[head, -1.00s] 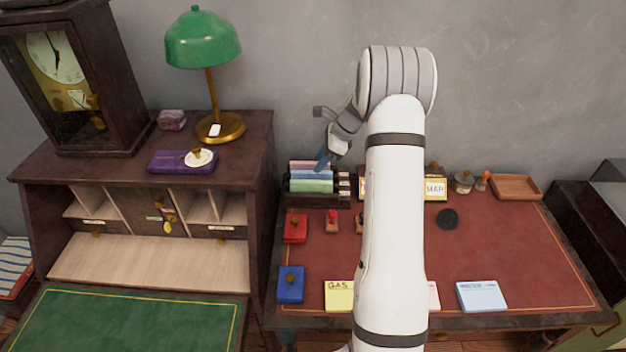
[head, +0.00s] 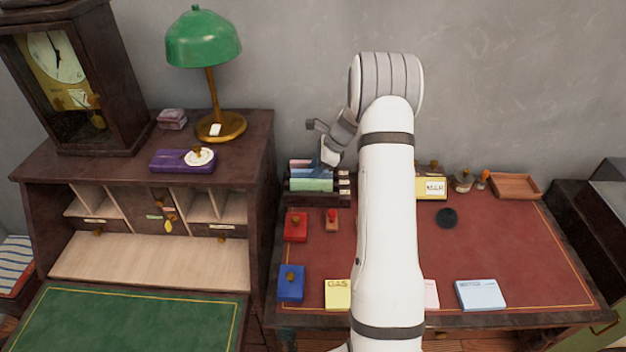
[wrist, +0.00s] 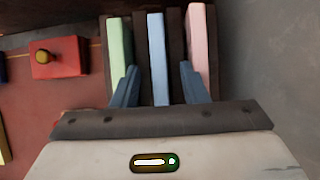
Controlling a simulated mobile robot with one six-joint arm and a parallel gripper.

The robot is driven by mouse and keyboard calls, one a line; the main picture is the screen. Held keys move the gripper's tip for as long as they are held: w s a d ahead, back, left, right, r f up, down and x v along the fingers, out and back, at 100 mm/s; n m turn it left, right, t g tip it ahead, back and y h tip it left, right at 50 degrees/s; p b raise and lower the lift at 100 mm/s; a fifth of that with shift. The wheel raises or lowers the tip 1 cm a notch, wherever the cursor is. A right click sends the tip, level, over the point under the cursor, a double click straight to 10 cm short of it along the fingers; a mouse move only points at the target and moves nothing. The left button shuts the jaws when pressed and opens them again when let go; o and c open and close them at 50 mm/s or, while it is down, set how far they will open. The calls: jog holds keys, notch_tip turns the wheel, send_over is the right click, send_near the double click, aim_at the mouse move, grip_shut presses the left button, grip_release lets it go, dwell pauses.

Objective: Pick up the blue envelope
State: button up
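The blue envelope (wrist: 155,45) stands in the middle slot of a dark rack, between a green envelope (wrist: 119,45) and a pink envelope (wrist: 199,40) in the wrist view. My gripper (wrist: 159,67) is open, with one blue-grey finger on each side of the blue envelope. Gaps show between the fingers and its faces. In the head view my gripper (head: 328,158) is low over the rack's right part. The blue envelope (head: 304,174) shows only as a thin strip behind the green one (head: 311,185).
The rack (head: 318,200) stands at the back left of the red desk (head: 500,240), near the wall. A red box (head: 296,226) and a red-topped stamp (head: 332,220) are in front of it. The tall bureau and green lamp (head: 203,40) rise to the left.

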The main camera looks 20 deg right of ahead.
jog(key=shift+c, duration=0.3)
grip_shut()
notch_tip(320, 180, up, 10)
jog(key=shift+r, duration=0.15)
dwell(0.5)
